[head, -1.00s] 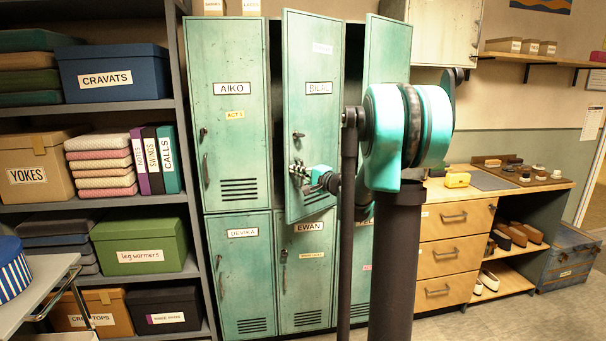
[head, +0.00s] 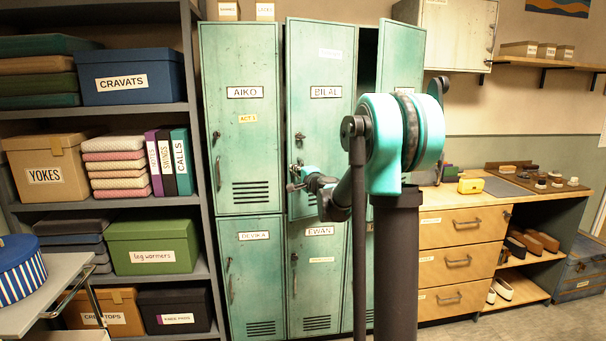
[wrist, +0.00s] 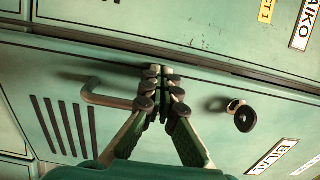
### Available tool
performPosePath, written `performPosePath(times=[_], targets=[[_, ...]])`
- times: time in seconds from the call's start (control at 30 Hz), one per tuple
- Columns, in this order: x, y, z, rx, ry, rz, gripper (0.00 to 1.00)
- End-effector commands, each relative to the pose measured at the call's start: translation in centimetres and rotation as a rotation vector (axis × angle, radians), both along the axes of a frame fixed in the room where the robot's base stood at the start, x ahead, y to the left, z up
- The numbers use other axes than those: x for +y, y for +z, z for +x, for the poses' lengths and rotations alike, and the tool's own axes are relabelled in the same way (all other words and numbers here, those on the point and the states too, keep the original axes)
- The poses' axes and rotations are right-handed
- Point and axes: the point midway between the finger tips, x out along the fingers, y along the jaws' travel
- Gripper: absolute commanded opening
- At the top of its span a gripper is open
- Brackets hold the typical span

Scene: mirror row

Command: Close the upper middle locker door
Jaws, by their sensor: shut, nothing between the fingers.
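My gripper (head: 293,178) is at the door's left side, around mid-lower height. In the wrist view my gripper (wrist: 163,75) is shut and empty, its fingertips at the door face between the bar handle (wrist: 105,97) and the round lock knob (wrist: 243,119). Whether the tips touch the door is unclear.
The upper right locker door (head: 401,60) stands ajar, partly behind my arm. The AIKO door (head: 241,140) and the lower doors (head: 318,270) are shut. A shelf rack (head: 195,150) stands left, a trolley (head: 50,285) front left, a drawer bench (head: 457,220) right.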

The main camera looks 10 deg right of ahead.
Motion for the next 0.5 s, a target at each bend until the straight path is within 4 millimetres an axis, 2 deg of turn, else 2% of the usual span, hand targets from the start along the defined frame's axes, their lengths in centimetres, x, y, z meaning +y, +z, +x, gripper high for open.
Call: performPosePath(times=[0.03, 0.2, 0.5], targets=[[0.3, 0.0, 1.1, 0.000, 0.003, 0.000, 0.00], [1.3, 0.0, 4.2, 0.000, 0.004, 0.000, 0.00], [2.1, 0.0, 7.8, 0.000, 0.004, 0.000, 0.00]])
